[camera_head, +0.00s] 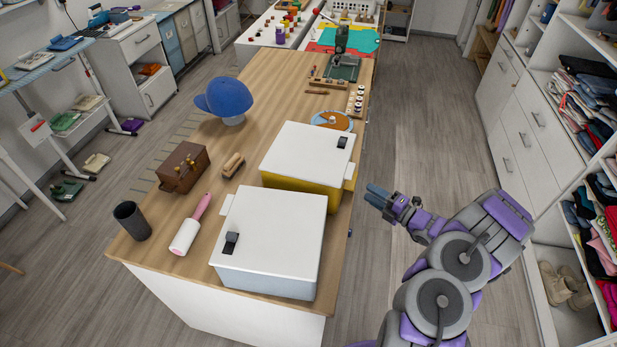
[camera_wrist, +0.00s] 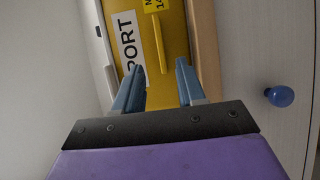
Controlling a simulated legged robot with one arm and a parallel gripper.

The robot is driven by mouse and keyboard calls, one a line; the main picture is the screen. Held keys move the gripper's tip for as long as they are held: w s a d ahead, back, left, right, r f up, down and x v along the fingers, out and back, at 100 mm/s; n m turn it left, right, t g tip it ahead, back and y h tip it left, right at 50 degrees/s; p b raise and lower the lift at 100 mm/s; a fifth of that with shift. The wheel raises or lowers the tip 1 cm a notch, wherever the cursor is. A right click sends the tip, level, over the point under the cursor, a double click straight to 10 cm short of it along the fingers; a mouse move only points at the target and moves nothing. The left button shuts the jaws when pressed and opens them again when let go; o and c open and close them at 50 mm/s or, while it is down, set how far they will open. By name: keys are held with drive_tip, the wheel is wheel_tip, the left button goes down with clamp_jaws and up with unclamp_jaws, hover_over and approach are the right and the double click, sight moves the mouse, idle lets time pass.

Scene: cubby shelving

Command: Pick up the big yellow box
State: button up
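The big yellow box (camera_head: 300,190) stands on the wooden table, with a white lid and a dark latch on top. In the wrist view its yellow side (camera_wrist: 173,90) shows large lettering, a yellow strip label and an upright yellow handle (camera_wrist: 159,42). My gripper (camera_head: 375,196) is to the right of the box, beyond the table's edge. In the wrist view my gripper (camera_wrist: 159,66) is open and faces the yellow side. The handle appears between the two blue fingers, and nothing is gripped. Whether the fingers touch the box I cannot tell.
A second white-lidded box (camera_head: 270,235) stands in front of the yellow one. A blue cap (camera_head: 224,96), a wooden box (camera_head: 183,167), a lint roller (camera_head: 190,228) and a dark cup (camera_head: 132,221) lie to the left. A blue knob (camera_wrist: 280,96) sticks out at right. The aisle floor (camera_head: 430,110) is clear.

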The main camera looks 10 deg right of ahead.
sight(354, 186)
drive_tip(key=x, duration=0.2)
drive_tip(key=b+x, duration=0.1)
drive_tip(key=x, duration=0.1)
drive_tip(key=a+x, duration=0.1)
drive_tip(key=x, duration=0.2)
drive_tip(key=shift+s+f+b, duration=0.15)
drive_tip(key=shift+s+b, duration=0.15)
drive_tip(key=shift+s, duration=0.1)
drive_tip(key=shift+d, duration=0.9)
drive_tip(key=shift+c, duration=0.2)
drive_tip(key=shift+d, duration=0.15)
drive_tip(key=shift+c, duration=1.5)
drive_tip(key=shift+a, duration=0.9)
clamp_jaws()
drive_tip(key=shift+d, duration=0.6)
drive_tip(key=shift+a+f, duration=0.1)
drive_tip(key=shift+a, duration=0.1)
